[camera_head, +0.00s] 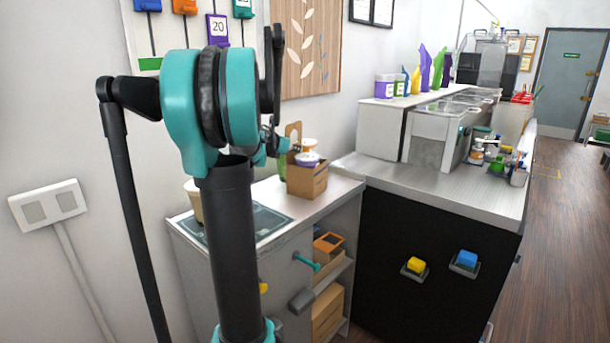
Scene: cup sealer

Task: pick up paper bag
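A brown paper carrier (307,182) with a raised handle stands upright on the left counter. Lidded cups (308,158) sit in it. It is the only bag-like thing I see, and I cannot tell whether it is the paper bag. My gripper (271,141) is mostly hidden behind my teal and black arm. Small parts of it show just left of the carrier's handle in the picture. I cannot tell whether it touches the carrier or how wide its fingers are.
A pale cup (194,200) stands at the counter's left, by a dark glass panel (265,222). Shelves below hold brown boxes (327,308). A steel worktop (440,188) adjoins at right, with bottles (480,152) at its far end. Open wooden floor (561,230) lies at right.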

